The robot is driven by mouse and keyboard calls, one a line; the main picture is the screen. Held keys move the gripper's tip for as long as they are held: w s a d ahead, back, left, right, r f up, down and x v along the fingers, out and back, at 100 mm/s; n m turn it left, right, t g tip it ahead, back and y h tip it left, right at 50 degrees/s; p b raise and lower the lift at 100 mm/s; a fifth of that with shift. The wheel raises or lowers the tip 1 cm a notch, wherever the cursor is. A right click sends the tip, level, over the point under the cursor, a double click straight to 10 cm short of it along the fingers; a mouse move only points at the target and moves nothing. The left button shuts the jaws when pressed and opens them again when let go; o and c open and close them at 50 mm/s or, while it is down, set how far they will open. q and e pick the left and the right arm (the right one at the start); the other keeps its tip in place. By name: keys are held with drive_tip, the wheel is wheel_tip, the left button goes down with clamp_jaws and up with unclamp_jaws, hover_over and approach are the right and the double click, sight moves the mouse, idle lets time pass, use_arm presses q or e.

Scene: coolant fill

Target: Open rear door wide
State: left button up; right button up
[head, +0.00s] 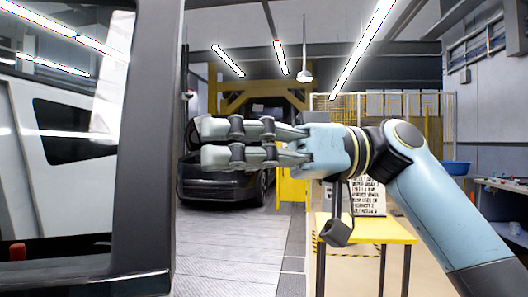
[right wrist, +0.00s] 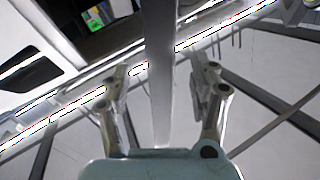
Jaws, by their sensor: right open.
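A vehicle door (head: 148,150) with a dark grey frame and a window fills the left of the head view. I take it for the rear door; its upright edge faces my right gripper. My right gripper (head: 205,143) reaches left toward that edge, its fingertips just right of it in the picture. In the right wrist view, a long grey bar (right wrist: 162,75), apparently the door's edge, runs between the two spread fingers (right wrist: 160,85). The fingers stand apart from it on both sides. I cannot tell its depth between them. My left gripper is not in view.
A white vehicle body (head: 70,185) shows through and beside the door window. A dark car (head: 225,185) stands farther back under a yellow frame. A yellow table (head: 370,230) with a printed sign (head: 368,196) stands behind my right arm. The grey floor (head: 240,250) between is clear.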

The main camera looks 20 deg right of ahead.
drive_tip(key=shift+s+d, duration=0.2)
drive_tip(key=shift+d, duration=0.9)
drive_tip(key=shift+s+d, duration=0.15)
drive_tip(key=shift+d, duration=0.9)
